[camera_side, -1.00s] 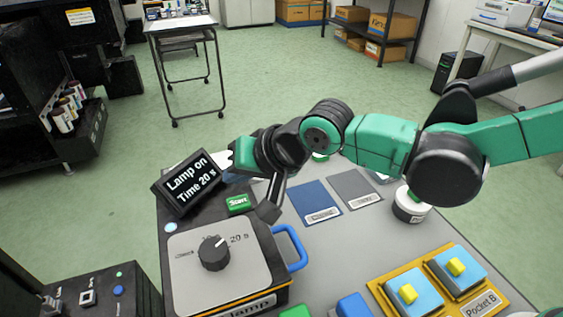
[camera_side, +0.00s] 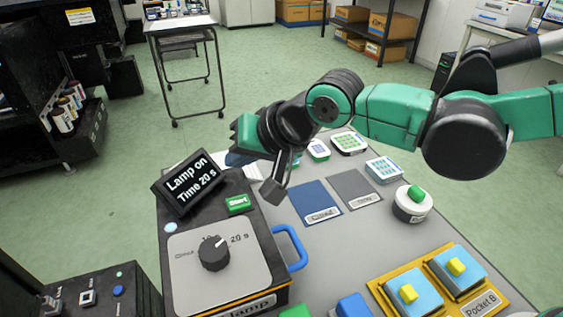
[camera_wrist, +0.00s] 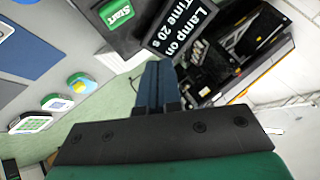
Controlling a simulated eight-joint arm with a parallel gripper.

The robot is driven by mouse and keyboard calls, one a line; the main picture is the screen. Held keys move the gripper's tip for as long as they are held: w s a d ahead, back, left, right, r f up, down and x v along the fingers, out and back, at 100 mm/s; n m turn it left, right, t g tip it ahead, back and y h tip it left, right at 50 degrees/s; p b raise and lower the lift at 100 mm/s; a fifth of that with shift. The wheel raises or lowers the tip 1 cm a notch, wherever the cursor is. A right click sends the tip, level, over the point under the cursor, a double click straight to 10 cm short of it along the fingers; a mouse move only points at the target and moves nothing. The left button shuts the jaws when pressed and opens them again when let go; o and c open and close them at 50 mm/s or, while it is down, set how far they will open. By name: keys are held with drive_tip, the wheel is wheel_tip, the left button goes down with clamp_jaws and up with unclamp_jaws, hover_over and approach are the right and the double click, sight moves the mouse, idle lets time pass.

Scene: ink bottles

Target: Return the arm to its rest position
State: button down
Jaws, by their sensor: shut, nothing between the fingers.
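My gripper (camera_wrist: 158,68) is in the wrist view with its dark blue fingers together and nothing between them. In the side view the green and black wrist is raised above the back of the table, right of the tilted display (camera_side: 187,184) that reads "Lamp on Time 20 s". The fingers are largely hidden there behind the wrist. The lamp unit (camera_side: 190,285) has a black knob (camera_side: 214,253) and a green Start button (camera_side: 238,204). My gripper appears apart from all of these.
A blue pad (camera_side: 315,198) and a grey pad (camera_side: 355,188) lie on the table. A white round pot with a green top (camera_side: 412,203) stands right. A yellow tray (camera_side: 378,288) holds blue blocks with yellow knobs. Small patterned pieces (camera_side: 383,169) sit near the back edge.

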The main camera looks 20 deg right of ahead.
drive_tip(key=s+d+n+h, duration=0.1)
drive_tip(key=s+d, duration=0.3)
drive_tip(key=d, duration=0.9)
drive_tip(key=s+d+f+h, duration=0.1)
drive_tip(key=s+d+h, duration=0.3)
drive_tip(key=d, duration=0.9)
drive_tip(key=shift+s+f+n+g, duration=0.3)
drive_tip(key=shift+s+n, duration=0.1)
drive_tip(key=shift+s, duration=0.3)
drive_tip(key=shift+a, duration=0.1)
idle(4.6)
